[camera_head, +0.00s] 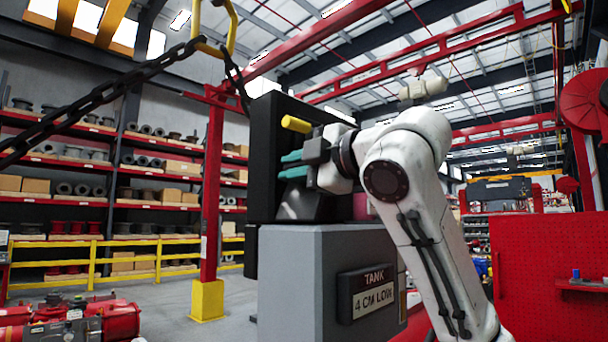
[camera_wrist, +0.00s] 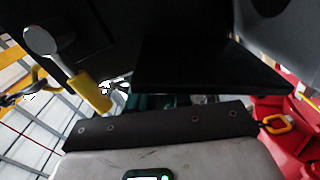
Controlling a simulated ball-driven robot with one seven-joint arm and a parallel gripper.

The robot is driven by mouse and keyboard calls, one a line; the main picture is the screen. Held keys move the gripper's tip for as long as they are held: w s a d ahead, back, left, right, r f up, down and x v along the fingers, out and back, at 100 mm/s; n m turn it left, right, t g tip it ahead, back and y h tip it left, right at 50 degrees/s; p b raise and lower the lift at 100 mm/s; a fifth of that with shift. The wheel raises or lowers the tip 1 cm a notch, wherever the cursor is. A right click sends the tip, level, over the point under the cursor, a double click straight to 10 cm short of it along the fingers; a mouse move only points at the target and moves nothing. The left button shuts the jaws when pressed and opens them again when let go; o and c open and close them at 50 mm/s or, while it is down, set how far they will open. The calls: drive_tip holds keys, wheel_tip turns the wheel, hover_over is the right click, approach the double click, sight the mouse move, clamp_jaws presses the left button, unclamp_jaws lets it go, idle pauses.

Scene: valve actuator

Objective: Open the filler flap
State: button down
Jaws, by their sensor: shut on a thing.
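The filler flap (camera_wrist: 210,68) appears to be the flat black plate across the middle of the wrist view, standing out from a dark body. My gripper (camera_head: 284,165) has teal fingers, one above the other in the head view, against the front of a tall black panel (camera_head: 268,150). In the wrist view the teal fingertips (camera_wrist: 150,101) are in shadow at the plate's near edge. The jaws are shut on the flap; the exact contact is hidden. A yellow-gripped lever (camera_head: 296,124) sticks out above my fingers; it is at upper left in the wrist view (camera_wrist: 90,90).
A grey cabinet (camera_head: 300,270) with a tank label plate (camera_head: 366,292) stands below my gripper. A dark chain (camera_head: 100,95) hangs at upper left. A red post (camera_head: 212,190) and yellow railing (camera_head: 125,262) stand behind. A red pegboard (camera_head: 550,270) is at right.

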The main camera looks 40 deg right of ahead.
drive_tip(key=shift+s+a+f+n+b, duration=0.1)
drive_tip(key=shift+a+n+b, duration=0.15)
drive_tip(key=shift+a+n, duration=0.7)
drive_tip(key=shift+a+f+n+b, duration=0.15)
drive_tip(key=shift+a+n+b, duration=0.1)
drive_tip(key=shift+a+n, duration=0.6)
drive_tip(key=shift+s+a+f+n+b, duration=0.1)
drive_tip(key=shift+a+n+b, duration=0.15)
drive_tip(key=shift+a+n, duration=0.7)
drive_tip(key=c, duration=1.2)
unclamp_jaws()
drive_tip(key=shift+f, duration=0.1)
drive_tip(key=shift+o, duration=0.2)
drive_tip(key=shift+f, duration=0.1)
